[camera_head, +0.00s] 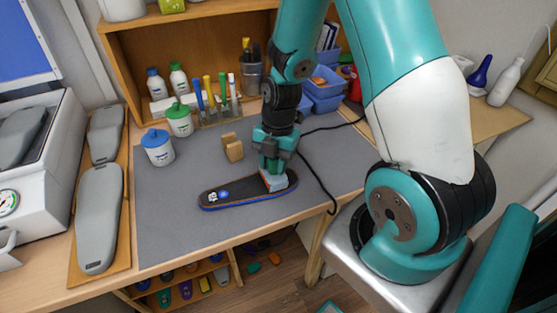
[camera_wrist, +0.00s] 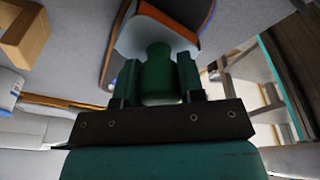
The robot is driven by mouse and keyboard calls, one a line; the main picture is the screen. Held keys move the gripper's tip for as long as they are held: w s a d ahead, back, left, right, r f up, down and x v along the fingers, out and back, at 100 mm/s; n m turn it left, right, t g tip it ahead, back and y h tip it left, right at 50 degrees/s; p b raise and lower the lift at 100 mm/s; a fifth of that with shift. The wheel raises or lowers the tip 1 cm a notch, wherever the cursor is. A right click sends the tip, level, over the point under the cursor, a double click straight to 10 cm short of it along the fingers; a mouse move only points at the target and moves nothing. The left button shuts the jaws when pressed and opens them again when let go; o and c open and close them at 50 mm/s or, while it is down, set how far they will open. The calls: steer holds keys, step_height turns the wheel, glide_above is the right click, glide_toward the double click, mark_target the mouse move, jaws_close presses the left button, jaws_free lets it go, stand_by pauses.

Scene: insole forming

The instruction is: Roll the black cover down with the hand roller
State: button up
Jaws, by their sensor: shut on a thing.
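The insole with its black cover (camera_head: 235,195) lies flat on the grey mat. It has a blue edge and a small white-and-blue print near its left end. My gripper (camera_head: 277,162) points down over the insole's right part. It is shut on the hand roller (camera_head: 279,183), whose pale grey body sits at the cover there, with a thin orange strip beside it. In the wrist view the roller's green handle (camera_wrist: 158,72) is between my fingers, with its pale frame and orange part beyond. The roller's contact line with the cover is hidden.
A small wooden block (camera_head: 233,148) stands behind the insole. Blue-lidded (camera_head: 158,148) and green-lidded (camera_head: 180,120) jars stand at the mat's back left. A black cable (camera_head: 318,180) runs right of the insole. The grey mat (camera_head: 170,225) is clear at front left.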

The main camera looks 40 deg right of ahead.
steer(key=shift+w+a+r+p, duration=0.15)
steer(key=shift+w+a, duration=0.6)
steer(key=shift+a, duration=1.5)
steer(key=shift+w+a+p, duration=0.1)
steer(key=shift+w+a, duration=0.65)
steer(key=shift+a, duration=1.55)
steer(key=shift+w+a+r+p, duration=0.15)
steer(key=shift+w+a, duration=0.6)
steer(key=shift+a, duration=1.5)
step_height(320, 180, up, 7)
steer(key=p, duration=0.5)
